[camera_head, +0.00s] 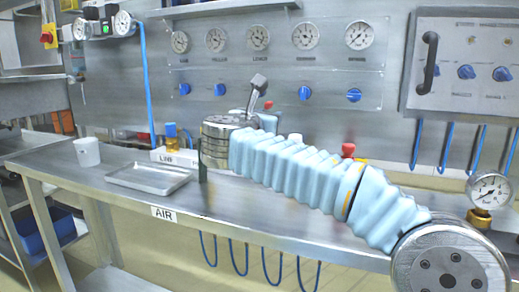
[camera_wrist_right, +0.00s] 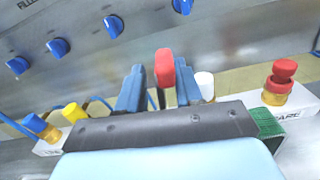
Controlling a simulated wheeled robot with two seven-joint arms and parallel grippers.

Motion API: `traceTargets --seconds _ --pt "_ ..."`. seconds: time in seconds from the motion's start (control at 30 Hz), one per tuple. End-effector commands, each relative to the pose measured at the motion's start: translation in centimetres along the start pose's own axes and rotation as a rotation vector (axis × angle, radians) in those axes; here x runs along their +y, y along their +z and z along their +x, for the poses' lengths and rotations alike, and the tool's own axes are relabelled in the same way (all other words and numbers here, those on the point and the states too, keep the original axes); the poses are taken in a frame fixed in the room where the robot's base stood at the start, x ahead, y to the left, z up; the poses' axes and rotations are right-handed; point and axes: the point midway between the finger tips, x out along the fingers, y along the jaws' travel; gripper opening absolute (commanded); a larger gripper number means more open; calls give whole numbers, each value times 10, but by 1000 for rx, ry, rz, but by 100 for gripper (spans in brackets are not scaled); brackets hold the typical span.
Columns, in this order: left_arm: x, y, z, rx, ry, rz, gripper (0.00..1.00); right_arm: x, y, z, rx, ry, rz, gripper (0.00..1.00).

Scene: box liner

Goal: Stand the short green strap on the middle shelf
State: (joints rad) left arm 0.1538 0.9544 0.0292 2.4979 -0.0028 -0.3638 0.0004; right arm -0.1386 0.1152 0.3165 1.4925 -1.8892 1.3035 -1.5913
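A thin dark green upright piece (camera_head: 201,166), perhaps the short green strap, shows at the left side of my right wrist, just right of the metal tray. I cannot tell if it touches the wrist. In the right wrist view a green ribbed piece (camera_wrist_right: 267,126) shows at the right end of the gripper's dark bar; I cannot tell if it is the same thing. My right gripper (camera_wrist_right: 160,75) has two blue fingers standing apart, with a red cap (camera_wrist_right: 165,68) visible between them, seemingly behind. Its fingers are hard to make out in the head view. My left gripper is out of view.
A steel bench (camera_head: 225,205) carries a shallow metal tray (camera_head: 124,178) and a white cup (camera_head: 87,152). Coloured caps on labelled blocks stand along the bench's back, including a red one (camera_wrist_right: 284,78). Behind is a wall panel with gauges and blue knobs (camera_head: 305,93). Shelving (camera_head: 32,80) is at the left.

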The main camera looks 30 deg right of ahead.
Motion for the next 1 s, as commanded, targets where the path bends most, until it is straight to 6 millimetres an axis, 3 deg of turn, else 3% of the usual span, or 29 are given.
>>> traceTargets --seconds 0.1,0.33,0.83,1.0 --pt "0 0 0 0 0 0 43 0 0 0 0 0 0 35" --pt "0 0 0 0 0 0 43 0 0 0 0 0 0 0" --pt "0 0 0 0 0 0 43 0 1 -1 0 0 1 0" --pt "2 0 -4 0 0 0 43 2 12 -1 0 0 1 0"
